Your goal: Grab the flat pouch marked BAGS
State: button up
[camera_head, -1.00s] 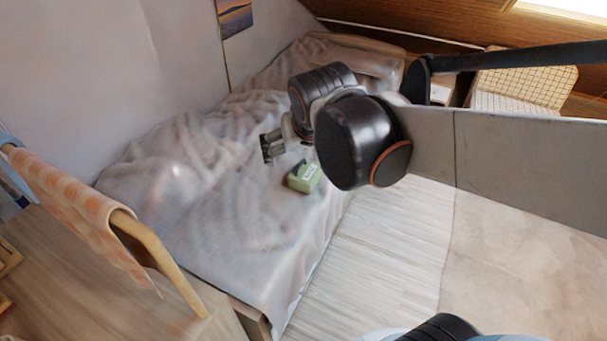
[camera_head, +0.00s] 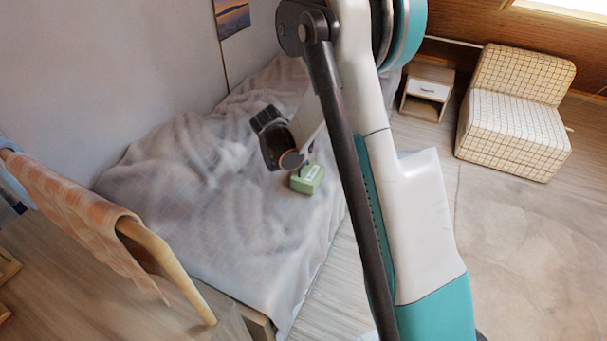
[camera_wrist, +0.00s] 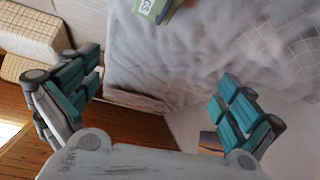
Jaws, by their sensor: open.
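The green pouch (camera_head: 304,186) with a pale label lies on the rumpled grey bedspread, near the bed's right side. In the wrist view the pouch (camera_wrist: 165,6) is cut off by the top edge, with part of its label lettering showing. My gripper (camera_wrist: 155,80) is open and empty, its teal-padded fingers spread wide. The pouch is beyond the fingertips and not between them. In the head view my wrist is just up and left of the pouch, and the fingers cannot be made out.
The bed (camera_head: 245,225) spreads around the pouch with no other objects close by. A wooden chair with an orange cloth (camera_head: 70,215) stands at left. A nightstand (camera_head: 428,90) and a checkered armchair (camera_head: 515,120) stand at back right. The floor (camera_head: 520,240) at right is clear.

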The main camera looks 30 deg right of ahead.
aim_at(307, 173)
jog(key=w+d+f+b, duration=0.1)
jog(key=w+d+f, duration=0.1)
jog(key=f, duration=0.5)
jog(key=w+d+f+m+h+b, duration=0.1)
jog(key=w+d+f, duration=0.1)
jog(key=f, duration=0.5)
jog(key=w+d+f+m+b, duration=0.1)
jog(key=d+f, duration=0.3)
jog(key=f, duration=0.4)
jog(key=shift+w+d+h, duration=0.2)
jog(key=shift+w+h, duration=0.1)
jog(key=shift+w, duration=0.55)
jog(key=b+x, duration=0.2)
jog(key=x, duration=0.3)
jog(key=shift+s+f+b, duration=0.1)
jog(key=shift+f+b, duration=0.15)
jog(key=shift+b, duration=0.15)
jog(key=shift+r, duration=0.15)
jog(key=c, duration=0.9)
